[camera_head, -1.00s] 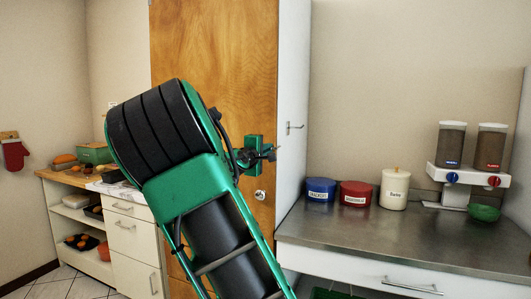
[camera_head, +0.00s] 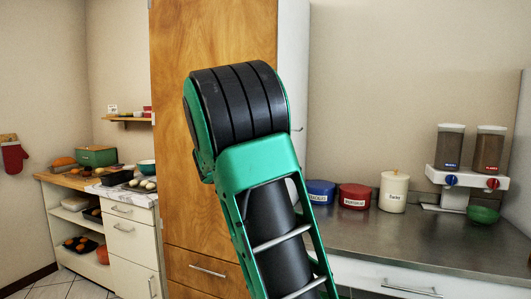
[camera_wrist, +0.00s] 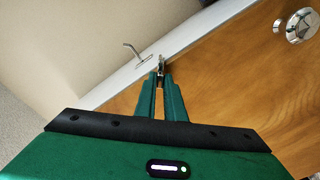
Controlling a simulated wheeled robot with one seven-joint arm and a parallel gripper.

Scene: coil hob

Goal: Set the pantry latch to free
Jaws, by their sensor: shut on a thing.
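The pantry is a tall cabinet with a wooden door (camera_head: 172,130) and a white side panel (camera_head: 294,60). In the wrist view, a small metal latch piece (camera_wrist: 161,62) sits at the edge of the wooden door (camera_wrist: 225,85), by the white side. My gripper (camera_wrist: 160,74) is shut on this latch piece, its green fingers close together. The fingertips partly cover the latch, so its setting is hard to read. In the head view my arm hides the gripper and latch.
A round metal knob (camera_wrist: 297,26) stands out from the door. A thin bent hook (camera_wrist: 131,51) projects from the white side close to my fingertips. In the head view, a steel counter (camera_head: 420,240) with canisters and dispensers lies to the right.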

